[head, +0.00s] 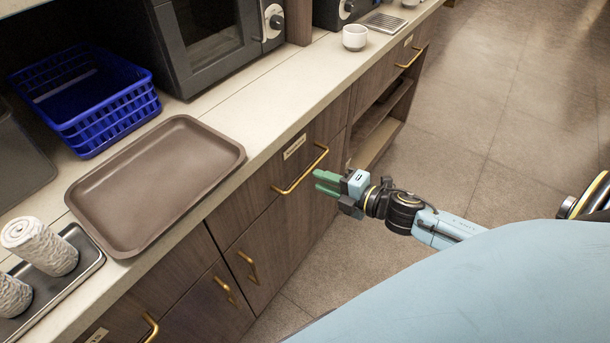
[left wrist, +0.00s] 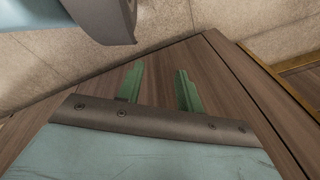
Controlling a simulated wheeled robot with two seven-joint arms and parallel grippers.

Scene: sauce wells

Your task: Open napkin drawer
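The drawer under the counter has a wooden front (head: 262,205), a brass bar handle (head: 303,170) and a small label (head: 294,146) too small to read surely. Its front sits flush, so it is closed. My right gripper (head: 316,181), with green fingers, is just right of the handle and points at the drawer front. Its two fingertips show slightly apart with nothing between them, and it does not appear to hold the handle. My left gripper (left wrist: 160,72) shows only in the left wrist view, its green fingers spread and empty over a brown wooden surface.
A brown tray (head: 205,190), a blue basket (head: 90,112) and rolled white towels (head: 42,246) are on the counter. A microwave (head: 210,45) and a white cup (head: 355,37) stand farther back. Lower cabinets have brass handles (head: 247,266). The floor (head: 480,130) at right is clear.

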